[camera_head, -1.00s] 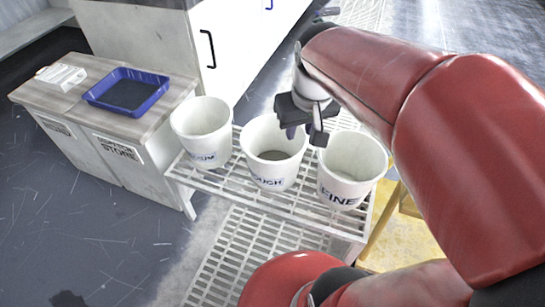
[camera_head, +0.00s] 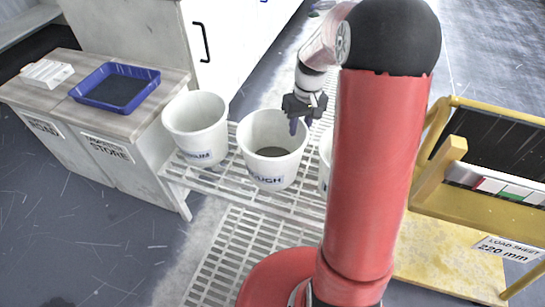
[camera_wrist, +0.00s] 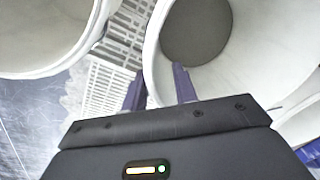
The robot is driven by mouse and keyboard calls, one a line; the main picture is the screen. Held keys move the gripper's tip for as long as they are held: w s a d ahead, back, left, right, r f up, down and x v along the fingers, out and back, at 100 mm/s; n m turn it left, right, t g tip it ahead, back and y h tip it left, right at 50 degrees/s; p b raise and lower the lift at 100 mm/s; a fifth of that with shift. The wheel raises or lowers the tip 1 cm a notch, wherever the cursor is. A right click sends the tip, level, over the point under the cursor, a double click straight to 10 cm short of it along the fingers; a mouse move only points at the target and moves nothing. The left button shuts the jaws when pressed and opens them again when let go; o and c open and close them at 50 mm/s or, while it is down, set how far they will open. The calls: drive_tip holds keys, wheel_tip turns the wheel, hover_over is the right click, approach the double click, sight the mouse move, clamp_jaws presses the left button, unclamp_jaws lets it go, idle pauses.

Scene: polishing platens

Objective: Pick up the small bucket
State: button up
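Three white buckets stand in a row on a slatted rack (camera_head: 225,181). The left bucket (camera_head: 197,128) has a label ending in "IUM". The middle bucket (camera_head: 268,164), labelled "ROUGH", has a grey floor inside and also shows in the wrist view (camera_wrist: 262,60). The right bucket (camera_head: 325,160) is mostly hidden behind my arm. My gripper (camera_head: 300,124) is at the right rim of the middle bucket, pointing down. In the wrist view its two fingers (camera_wrist: 159,88) are apart, one inside the bucket and one outside its wall. Contact cannot be told.
A blue tray (camera_head: 148,96) and a white block (camera_head: 47,73) sit on a wooden-topped cabinet (camera_head: 93,61) at left. A white cupboard (camera_head: 232,40) stands behind. A yellow frame (camera_head: 455,215) with a load-sheet sign stands at right.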

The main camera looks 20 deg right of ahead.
sight(298, 139)
wheel_tip(298, 139, down, 3)
drive_tip(key=shift+a+f, duration=0.1)
drive_tip(key=shift+f, duration=0.1)
drive_tip(key=shift+c, duration=0.2)
clamp_jaws()
idle(1.2)
